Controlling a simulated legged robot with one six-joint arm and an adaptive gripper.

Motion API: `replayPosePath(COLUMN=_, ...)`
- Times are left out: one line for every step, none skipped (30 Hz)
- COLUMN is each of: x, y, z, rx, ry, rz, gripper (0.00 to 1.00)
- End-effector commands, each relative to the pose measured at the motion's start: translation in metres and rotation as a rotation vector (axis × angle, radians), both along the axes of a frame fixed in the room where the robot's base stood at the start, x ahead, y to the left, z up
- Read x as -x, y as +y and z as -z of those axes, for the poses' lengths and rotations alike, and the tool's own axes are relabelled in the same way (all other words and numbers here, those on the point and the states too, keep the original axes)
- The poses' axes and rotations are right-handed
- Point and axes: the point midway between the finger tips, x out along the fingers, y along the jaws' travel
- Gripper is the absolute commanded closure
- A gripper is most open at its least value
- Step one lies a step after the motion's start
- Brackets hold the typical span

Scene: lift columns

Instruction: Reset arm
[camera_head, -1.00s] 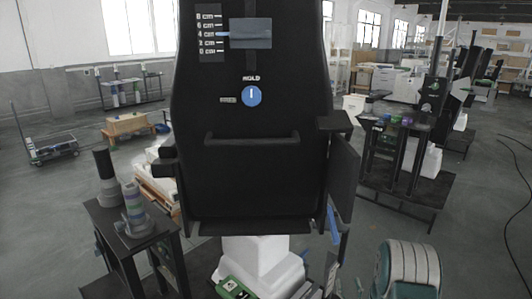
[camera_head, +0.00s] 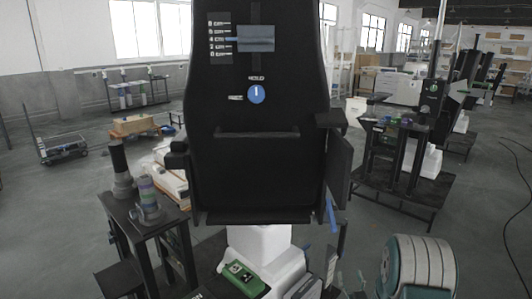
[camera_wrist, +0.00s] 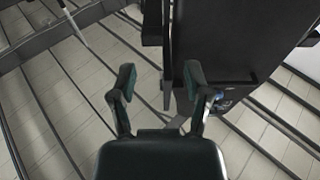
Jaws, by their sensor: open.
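My gripper (camera_wrist: 162,82) shows in the wrist view with its two dark fingers spread apart and nothing between them. A dark panel of the lift column (camera_wrist: 225,45) stands beyond the fingers, and I cannot tell whether they touch it. In the head view the black lift column (camera_head: 256,165) stands upright in the middle. It has a scale in cm, a grey window (camera_head: 255,39), a blue round knob (camera_head: 256,94) under the word HOLD, and a horizontal handle bar (camera_head: 257,134). My gripper is not visible in the head view.
A small dark table (camera_head: 165,222) with a ringed cylinder (camera_head: 148,195) stands at left. A green box (camera_head: 243,279) lies at the column's white base (camera_head: 262,243). A striped round drum (camera_head: 420,268) is at lower right. Another workstation (camera_head: 400,150) stands at back right. Open floor lies between them.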

Motion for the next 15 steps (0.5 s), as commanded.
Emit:
replayPosePath(x=-0.003, y=0.001, z=-0.007, rx=0.005, ry=0.014, rz=0.001, gripper=0.37)
replayPosePath(x=-0.005, y=0.002, z=-0.011, rx=0.01, ry=0.026, rz=0.002, gripper=0.37)
replayPosePath(x=-0.007, y=0.003, z=-0.015, rx=0.014, ry=0.042, rz=0.003, gripper=0.37)
replayPosePath(x=-0.009, y=0.003, z=-0.019, rx=0.017, ry=0.054, rz=0.004, gripper=0.37)
replayPosePath(x=-0.01, y=0.004, z=-0.023, rx=0.02, ry=0.068, rz=0.006, gripper=0.37)
replayPosePath(x=-0.012, y=0.005, z=-0.029, rx=0.026, ry=0.09, rz=0.008, gripper=0.37)
replayPosePath(x=-0.013, y=0.006, z=-0.034, rx=0.03, ry=0.108, rz=0.011, gripper=0.37)
replayPosePath(x=-0.015, y=0.007, z=-0.039, rx=0.034, ry=0.127, rz=0.012, gripper=0.37)
replayPosePath(x=-0.016, y=0.009, z=-0.047, rx=0.04, ry=0.154, rz=0.016, gripper=0.37)
replayPosePath(x=-0.017, y=0.01, z=-0.054, rx=0.044, ry=0.176, rz=0.019, gripper=0.37)
replayPosePath(x=-0.017, y=0.011, z=-0.06, rx=0.048, ry=0.199, rz=0.024, gripper=0.37)
replayPosePath(x=-0.017, y=0.013, z=-0.069, rx=0.053, ry=0.233, rz=0.029, gripper=0.37)
replayPosePath(x=-0.016, y=0.014, z=-0.075, rx=0.057, ry=0.259, rz=0.031, gripper=0.37)
replayPosePath(x=-0.015, y=0.016, z=-0.081, rx=0.06, ry=0.283, rz=0.036, gripper=0.37)
replayPosePath(x=-0.013, y=0.017, z=-0.089, rx=0.064, ry=0.315, rz=0.04, gripper=0.37)
